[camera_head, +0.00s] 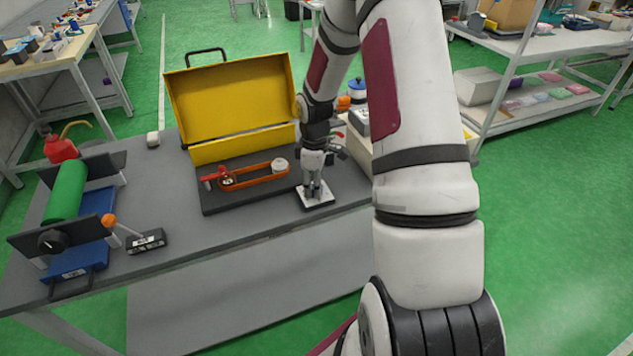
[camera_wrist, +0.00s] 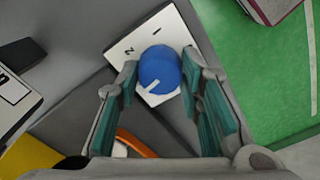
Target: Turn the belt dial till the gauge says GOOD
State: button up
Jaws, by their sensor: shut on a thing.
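The dial is a blue round knob (camera_wrist: 160,70) with a white pointer line, on a white plate (camera_wrist: 141,45) marked 1 and 2. In the wrist view the line lies on the knob's lower-left side, away from both numbers. My gripper (camera_wrist: 157,92) has its two fingers on either side of the knob, shut on it. In the head view my gripper (camera_head: 314,192) points down over the white plate (camera_head: 317,200), and the knob is hidden. An orange belt (camera_head: 262,184) runs between two pulleys to its left. I cannot make out a gauge reading.
An open yellow toolbox (camera_head: 235,100) stands behind the belt. A pale box (camera_head: 360,150) stands behind and right of my gripper. A green roller (camera_head: 66,190) and a black labelled block (camera_head: 147,241) are at the left. The grey table front (camera_head: 215,232) is clear.

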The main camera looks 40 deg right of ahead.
jog(key=shift+n, duration=0.4)
jog(key=o, duration=1.2)
jog(key=shift+r, duration=0.1)
notch_tip(320, 180, up, 12)
jog(key=shift+f, duration=0.1)
